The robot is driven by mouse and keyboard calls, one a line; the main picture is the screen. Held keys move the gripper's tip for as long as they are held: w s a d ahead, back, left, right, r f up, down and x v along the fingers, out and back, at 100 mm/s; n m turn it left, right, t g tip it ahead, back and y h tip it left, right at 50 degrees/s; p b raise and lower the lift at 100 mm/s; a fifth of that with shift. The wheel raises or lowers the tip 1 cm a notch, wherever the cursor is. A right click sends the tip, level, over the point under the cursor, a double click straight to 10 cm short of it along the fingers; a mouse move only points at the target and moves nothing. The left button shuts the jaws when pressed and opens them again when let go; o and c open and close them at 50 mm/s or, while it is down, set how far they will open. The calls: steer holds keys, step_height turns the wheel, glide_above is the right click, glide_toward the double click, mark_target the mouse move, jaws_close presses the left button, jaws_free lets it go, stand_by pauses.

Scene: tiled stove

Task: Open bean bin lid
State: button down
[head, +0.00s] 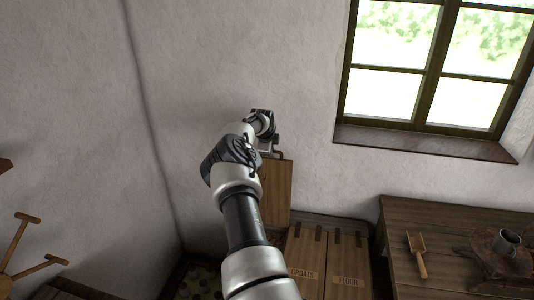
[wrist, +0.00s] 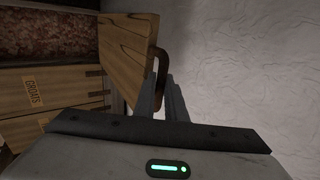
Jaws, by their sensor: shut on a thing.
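The bean bin lid (head: 276,192) is a wooden panel raised to about upright near the wall. In the wrist view the lid (wrist: 130,50) stands at the top centre, with a dark curved handle (wrist: 162,65) on its edge. My gripper (wrist: 166,85) is shut on this handle; its fingertips are partly hidden behind one another and the handle. In the head view my gripper (head: 268,142) is at the lid's top edge, mostly hidden by my wrist.
Closed lids marked GROATS (head: 306,255) and FLOUR (head: 347,260) lie right of the open bin. The wall (head: 200,60) is close behind the lid.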

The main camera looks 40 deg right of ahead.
steer(key=shift+w+d+f, duration=0.35)
steer(key=shift+d+f, duration=0.1)
steer(key=shift+d, duration=0.05)
steer(key=shift+g, duration=0.3)
steer(key=c, duration=1.8)
jaws_free()
steer(key=shift+a, duration=0.1)
steer(key=shift+r, duration=0.1)
steer(key=v, duration=0.6)
steer(key=b+v, duration=0.1)
steer(key=v, duration=0.5)
steer(key=d+b+v, duration=0.1)
steer(key=v, duration=0.5)
steer(key=shift+r, duration=0.3)
steer(key=shift+r, duration=0.1)
